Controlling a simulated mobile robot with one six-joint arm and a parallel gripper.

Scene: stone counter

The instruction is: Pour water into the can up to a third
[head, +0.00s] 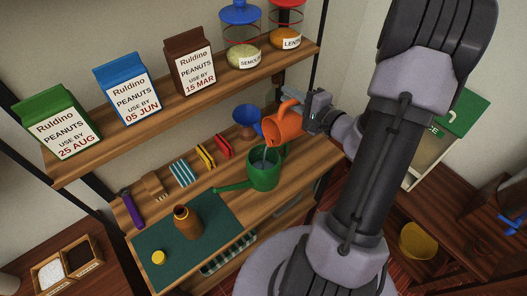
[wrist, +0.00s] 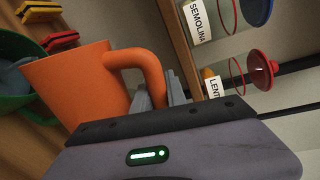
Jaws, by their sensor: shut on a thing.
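An orange jug (head: 283,126) is in my gripper (head: 309,112), which is shut on its handle. The jug is tilted, its mouth toward the left, above the green can (head: 262,175). The can stands on the wooden counter, with its spout pointing left. Bluish-grey water (head: 264,164) shows inside the can; its exact level is hard to tell. In the wrist view the jug (wrist: 85,85) fills the middle, with the fingers around its handle, and the can's rim (wrist: 12,103) shows at the left edge. I cannot clearly make out a stream.
A shelf (head: 185,115) with cartons and jars runs above.

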